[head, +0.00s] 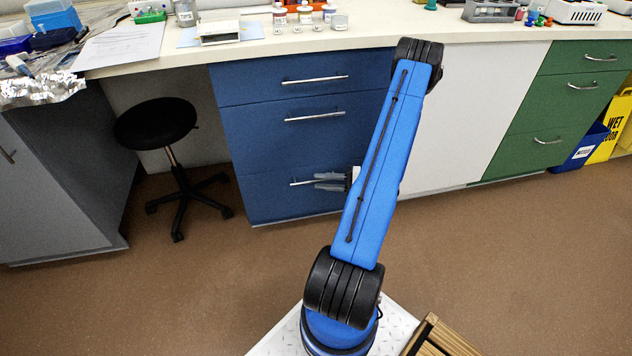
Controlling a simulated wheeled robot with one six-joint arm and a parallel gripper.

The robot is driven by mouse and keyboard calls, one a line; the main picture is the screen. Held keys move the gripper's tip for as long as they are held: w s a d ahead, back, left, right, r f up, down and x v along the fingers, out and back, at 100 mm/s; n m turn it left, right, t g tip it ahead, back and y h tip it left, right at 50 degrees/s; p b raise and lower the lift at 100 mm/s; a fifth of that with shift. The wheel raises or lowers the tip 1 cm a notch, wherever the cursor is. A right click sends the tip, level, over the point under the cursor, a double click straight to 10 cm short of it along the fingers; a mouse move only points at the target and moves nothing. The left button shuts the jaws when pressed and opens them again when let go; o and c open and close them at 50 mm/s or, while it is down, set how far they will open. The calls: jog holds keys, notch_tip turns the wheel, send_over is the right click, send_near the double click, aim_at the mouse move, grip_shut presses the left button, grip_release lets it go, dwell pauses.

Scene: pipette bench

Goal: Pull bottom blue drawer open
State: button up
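The bottom blue drawer (265,190) is the lowest of three in a blue cabinet, and its front looks flush with the cabinet. Its silver bar handle (300,183) runs level, and its right part is hidden by my gripper. My gripper (318,181) is at the right part of this handle, with its grey fingers pointing left, one above the other. The handle runs in at the fingertips. Whether the fingers are closed on the bar or still apart around it is too small to tell. My blue arm hides the right edge of the drawer.
The middle blue drawer (290,140) and top blue drawer (250,85) are shut above. A black stool (157,124) stands left of the cabinet. A white panel (470,110) and green drawers (560,100) are to the right. The brown floor (240,260) in front is clear.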

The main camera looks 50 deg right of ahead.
jog(key=shift+x, duration=1.35)
grip_shut()
